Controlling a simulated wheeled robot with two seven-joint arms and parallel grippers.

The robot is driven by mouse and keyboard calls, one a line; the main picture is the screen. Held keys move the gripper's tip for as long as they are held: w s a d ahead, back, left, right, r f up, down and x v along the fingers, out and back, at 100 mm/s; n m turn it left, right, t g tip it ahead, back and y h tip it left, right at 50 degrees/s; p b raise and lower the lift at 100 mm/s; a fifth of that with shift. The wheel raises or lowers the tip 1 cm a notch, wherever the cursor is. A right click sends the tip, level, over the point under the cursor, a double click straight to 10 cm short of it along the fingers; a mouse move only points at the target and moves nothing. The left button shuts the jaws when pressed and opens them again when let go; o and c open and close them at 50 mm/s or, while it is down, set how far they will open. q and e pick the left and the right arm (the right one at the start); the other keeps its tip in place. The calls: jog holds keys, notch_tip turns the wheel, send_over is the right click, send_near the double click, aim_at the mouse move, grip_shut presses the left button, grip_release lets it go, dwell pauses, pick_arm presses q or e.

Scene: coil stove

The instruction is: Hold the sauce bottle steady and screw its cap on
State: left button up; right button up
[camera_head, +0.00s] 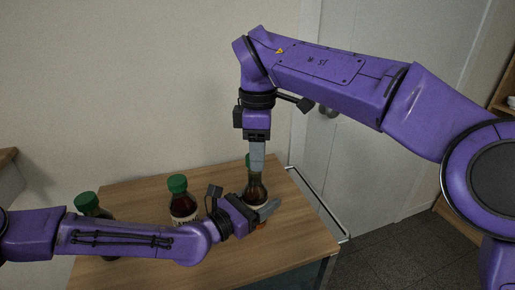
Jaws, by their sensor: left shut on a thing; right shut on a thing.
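The sauce bottle (255,190) stands upright on the wooden table, dark with a narrow neck. My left gripper (262,212) comes in from the left and is shut on the bottle's body, hiding much of its lower part. I cannot tell how far the cap is turned onto the neck.
A second dark bottle with a green cap (182,202) stands on the table (290,242) to the left. Another green-capped bottle (88,205) is farther left, partly behind my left arm. The table's right side is clear. A grey door (360,150) stands behind.

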aim_at(255, 198)
jog(key=shift+f, duration=0.1)
dwell(0.3)
jog(key=shift+f, duration=0.75)
jog(key=shift+f, duration=0.55)
jog(key=m, duration=1.3)
jog(key=shift+s+a, duration=0.25)
jog(key=shift+s, duration=0.05)
jog(key=o, duration=1)
